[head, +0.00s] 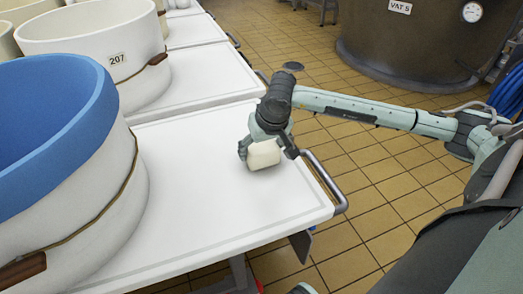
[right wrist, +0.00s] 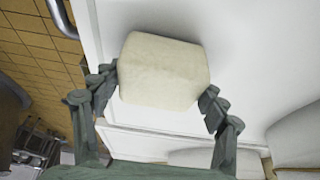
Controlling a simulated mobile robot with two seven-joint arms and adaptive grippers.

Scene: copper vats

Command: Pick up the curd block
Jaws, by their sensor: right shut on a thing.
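The curd block (head: 264,155) is a pale cream block with rounded edges at the right part of the white table, near its metal rail. My right gripper (head: 266,150) reaches down over it from the right and is shut on it. In the right wrist view the curd block (right wrist: 162,72) sits between the two fingers of my right gripper (right wrist: 160,92), one finger against each side. I cannot tell whether its underside touches the table. My left gripper is not in view.
The white table (head: 210,215) has bare room around the block. A metal rail (head: 328,182) edges the table's right side. A dark vat (head: 405,45) stands at the back right.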

